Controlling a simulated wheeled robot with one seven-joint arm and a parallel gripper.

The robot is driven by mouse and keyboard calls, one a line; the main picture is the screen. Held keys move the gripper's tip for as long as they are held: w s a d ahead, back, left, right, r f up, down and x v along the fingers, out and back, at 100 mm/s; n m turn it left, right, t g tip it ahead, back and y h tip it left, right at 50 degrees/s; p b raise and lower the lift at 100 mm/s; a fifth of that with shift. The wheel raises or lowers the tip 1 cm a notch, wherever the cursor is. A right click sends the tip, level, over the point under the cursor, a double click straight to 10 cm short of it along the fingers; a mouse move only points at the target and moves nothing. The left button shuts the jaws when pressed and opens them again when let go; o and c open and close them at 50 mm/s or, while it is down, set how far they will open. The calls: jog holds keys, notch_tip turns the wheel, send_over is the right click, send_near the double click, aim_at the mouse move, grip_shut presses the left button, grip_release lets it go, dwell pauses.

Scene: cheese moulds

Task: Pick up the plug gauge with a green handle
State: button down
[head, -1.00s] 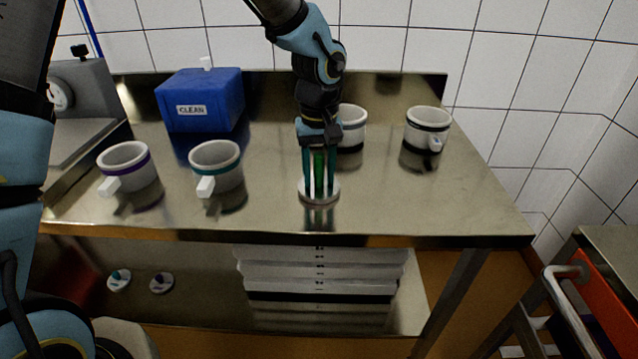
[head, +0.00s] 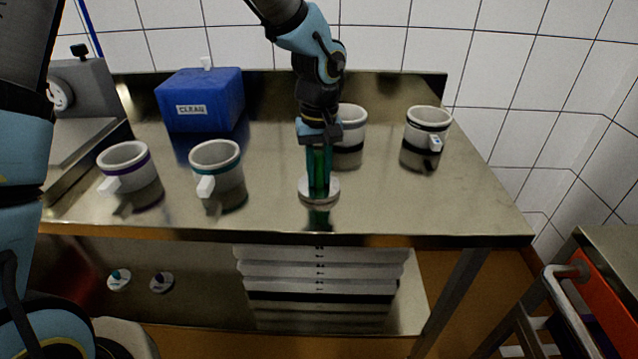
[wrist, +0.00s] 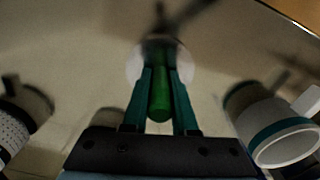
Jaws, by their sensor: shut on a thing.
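The plug gauge has a green handle (wrist: 160,96) and a pale round disc base (head: 319,189). It stands upright on the steel table, near its front edge. My gripper (head: 319,172) points straight down over it, with its teal fingers on both sides of the handle. In the wrist view my gripper (wrist: 160,85) is shut on the green handle. The disc shows below the fingertips. I cannot tell whether the disc still touches the table.
White moulds with purple (head: 128,168) and teal (head: 217,168) bands stand left. Two more moulds, one partly behind my arm (head: 352,127) and one black-banded (head: 428,128), stand right. A blue CLEAN box (head: 200,100) is at the back. The front right tabletop is clear.

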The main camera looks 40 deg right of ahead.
jog(key=shift+r, duration=0.1)
dwell(0.6)
notch_tip(320, 180, up, 10)
jog(key=shift+f+b, duration=0.1)
jog(key=shift+b, duration=0.65)
